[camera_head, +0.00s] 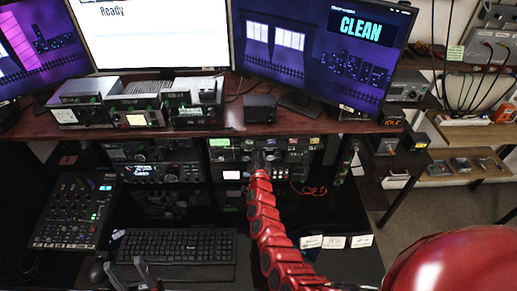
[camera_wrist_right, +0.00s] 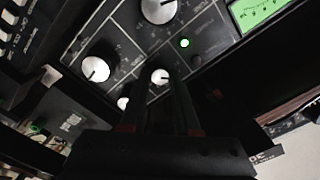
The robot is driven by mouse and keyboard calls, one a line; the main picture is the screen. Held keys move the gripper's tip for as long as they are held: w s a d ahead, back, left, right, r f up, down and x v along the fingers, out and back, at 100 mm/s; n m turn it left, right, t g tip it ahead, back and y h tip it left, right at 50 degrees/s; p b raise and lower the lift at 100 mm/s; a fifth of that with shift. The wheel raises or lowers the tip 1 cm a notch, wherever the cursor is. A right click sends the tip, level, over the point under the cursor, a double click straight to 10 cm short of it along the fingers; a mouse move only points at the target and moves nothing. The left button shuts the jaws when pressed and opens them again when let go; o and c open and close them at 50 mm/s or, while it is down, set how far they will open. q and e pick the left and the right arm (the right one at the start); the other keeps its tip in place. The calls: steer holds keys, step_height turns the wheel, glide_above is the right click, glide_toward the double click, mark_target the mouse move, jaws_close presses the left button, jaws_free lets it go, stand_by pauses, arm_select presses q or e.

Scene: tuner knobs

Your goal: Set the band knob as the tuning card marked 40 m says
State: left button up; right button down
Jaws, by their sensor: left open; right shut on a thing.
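The tuner is a dark panel (camera_wrist_right: 125,40) in the right wrist view, tilted in the picture, with several white-faced knobs. My right gripper (camera_wrist_right: 160,84) is shut on a small white-faced knob (camera_wrist_right: 160,76), which shows between its fingertips. Whether this is the band knob cannot be read. Another small knob (camera_wrist_right: 123,103) and two large knobs (camera_wrist_right: 95,69) (camera_wrist_right: 158,10) are close by. In the head view the red right arm reaches the radio stack and hides the gripped knob. Three white cards (camera_head: 334,242) lie at the desk's right; their print is too small to read. My left gripper (camera_head: 135,275) is open and empty at the bottom.
A green LED (camera_wrist_right: 184,43) and a green-lit meter (camera_wrist_right: 262,10) are on the panel. A keyboard (camera_head: 178,246) and a mixer (camera_head: 75,212) occupy the desk at left. The shelf (camera_head: 230,122) overhangs the radios, with monitors above it.

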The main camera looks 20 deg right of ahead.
stand_by(0.4)
steer(key=c, duration=0.6)
jaws_free()
steer(key=shift+c, duration=0.2)
steer(key=b+v, duration=0.5)
steer(key=v, duration=1.2)
steer(key=shift+s, duration=0.25)
